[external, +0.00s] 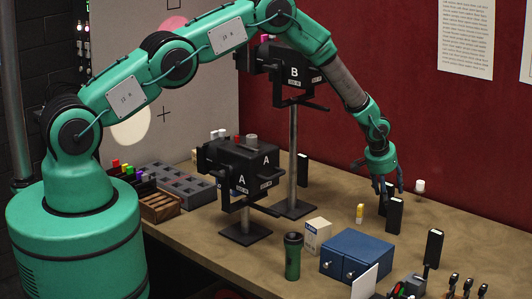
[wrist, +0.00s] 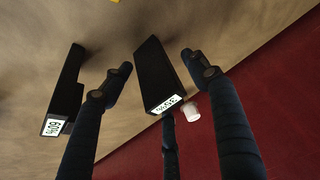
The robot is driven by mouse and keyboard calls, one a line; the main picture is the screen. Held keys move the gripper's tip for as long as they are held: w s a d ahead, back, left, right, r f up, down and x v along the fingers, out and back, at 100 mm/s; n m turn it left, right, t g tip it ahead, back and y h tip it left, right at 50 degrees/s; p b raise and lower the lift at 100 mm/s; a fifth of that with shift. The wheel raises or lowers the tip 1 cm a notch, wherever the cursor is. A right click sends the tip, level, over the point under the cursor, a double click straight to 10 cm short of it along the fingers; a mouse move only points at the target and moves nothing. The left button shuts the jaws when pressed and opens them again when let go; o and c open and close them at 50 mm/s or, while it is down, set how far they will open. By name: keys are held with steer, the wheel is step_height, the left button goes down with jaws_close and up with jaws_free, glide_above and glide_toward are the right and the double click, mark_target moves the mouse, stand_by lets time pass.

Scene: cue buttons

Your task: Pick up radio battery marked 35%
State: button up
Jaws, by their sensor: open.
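The black radio battery (wrist: 158,75) with an upside-down label that reads 35% is in the middle of the wrist view. My gripper (wrist: 157,65) has its dark fingers open around it, one on each side and a third near its labelled end, with visible gaps at the sides. In the external view my gripper (external: 388,184) points down over the back right of the table. A dark battery (external: 386,200) below it is partly hidden and seems to be the same one. A second black battery (wrist: 66,90), marked 60%, stands to the left in the wrist view.
A white cylinder (wrist: 192,107) is close to the 35% battery; it also shows in the external view (external: 420,187). Another black battery (external: 394,216) stands just in front of my gripper. More stand at right (external: 433,248) and left (external: 303,169). A blue box (external: 357,255) is nearer the front.

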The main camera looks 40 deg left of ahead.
steer(key=c, duration=1.3)
steer(key=shift+r, duration=0.1)
steer(key=shift+r+b, duration=0.95)
steer(key=shift+r, duration=3.95)
